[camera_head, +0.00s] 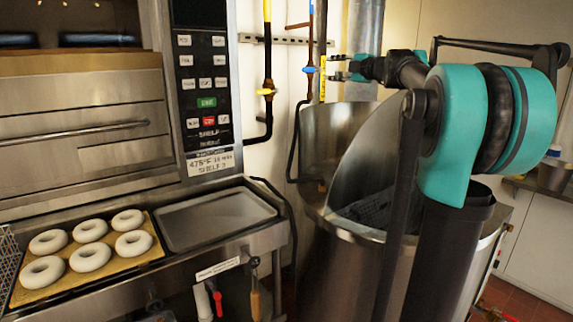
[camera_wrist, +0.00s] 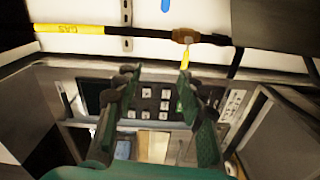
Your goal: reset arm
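My gripper (camera_head: 343,67) shows in the head view above the steel kettle (camera_head: 338,133), out to the left end of my teal and black arm. In the wrist view, my gripper's two green and black fingers (camera_wrist: 155,105) stand well apart with nothing between them. Beyond the fingers, the wrist view shows the oven's control panel (camera_wrist: 140,100). The gripper touches nothing that I can see. My arm hides part of the kettle and the wall behind it.
A tray (camera_head: 150,262) of several pale bagels lies on the steel counter at the left, beside an empty metal tray (camera_head: 215,218). The oven (camera_head: 80,120) and its control panel (camera_head: 205,100) stand behind. Pipes with a yellow valve (camera_head: 266,91) run up the wall.

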